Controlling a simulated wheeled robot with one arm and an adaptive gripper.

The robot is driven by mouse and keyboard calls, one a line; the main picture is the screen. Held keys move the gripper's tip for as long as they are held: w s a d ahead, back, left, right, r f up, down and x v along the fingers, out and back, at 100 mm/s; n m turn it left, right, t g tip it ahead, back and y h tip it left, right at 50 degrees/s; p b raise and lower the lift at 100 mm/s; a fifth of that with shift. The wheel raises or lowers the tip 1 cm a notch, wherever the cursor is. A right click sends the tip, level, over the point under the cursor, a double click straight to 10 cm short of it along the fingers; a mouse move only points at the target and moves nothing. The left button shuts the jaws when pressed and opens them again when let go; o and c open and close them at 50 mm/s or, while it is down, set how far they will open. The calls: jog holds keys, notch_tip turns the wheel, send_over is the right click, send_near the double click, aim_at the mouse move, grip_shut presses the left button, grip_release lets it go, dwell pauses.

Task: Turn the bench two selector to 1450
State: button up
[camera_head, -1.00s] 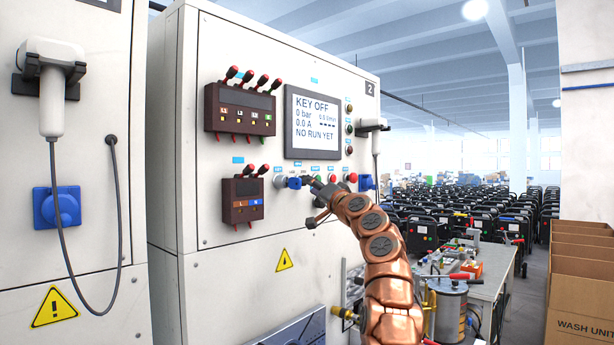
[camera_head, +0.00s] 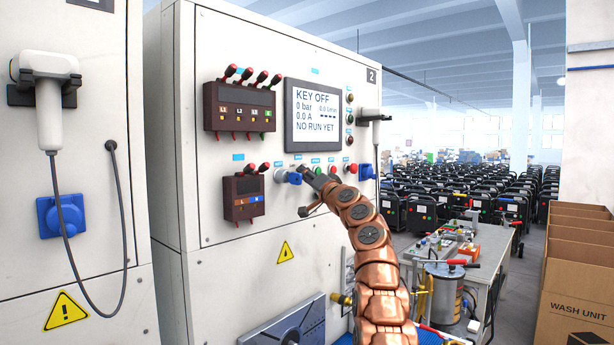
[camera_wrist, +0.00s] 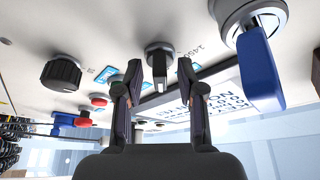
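The bench two panel (camera_head: 225,165), marked 2, has a row of controls under its screen. The selector (camera_wrist: 160,60) is a dark round knob with a grey grip bar, near the middle of the wrist view. The label 1450 (camera_wrist: 191,53) is printed to its right; its other labels are partly hidden. My gripper (camera_wrist: 160,75) is open, one finger on each side of the selector, with no clear contact. In the head view my gripper (camera_head: 308,174) is at the control row and hides the selector.
A blue-handled switch (camera_wrist: 260,65) is close on the right in the wrist view. A black knob (camera_wrist: 61,73) and a red button (camera_wrist: 84,119) are on the left. The screen (camera_head: 313,115) reads KEY OFF and NO RUN YET. A cluttered table (camera_head: 480,262) stands right of the bench.

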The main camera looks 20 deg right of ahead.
grip_shut()
jog(key=shift+n, duration=0.5)
jog(key=shift+f+n+y, duration=0.2)
jog(key=shift+n+y, duration=0.2)
jog(key=shift+n, duration=0.1)
grip_release()
jog(key=shift+r, duration=0.1)
jog(key=shift+s+d, duration=0.15)
jog(key=shift+s, duration=0.1)
dwell(0.5)
jog(key=shift+s+d+f, duration=0.1)
jog(key=shift+s+f, duration=0.1)
jog(key=shift+s, duration=0.1)
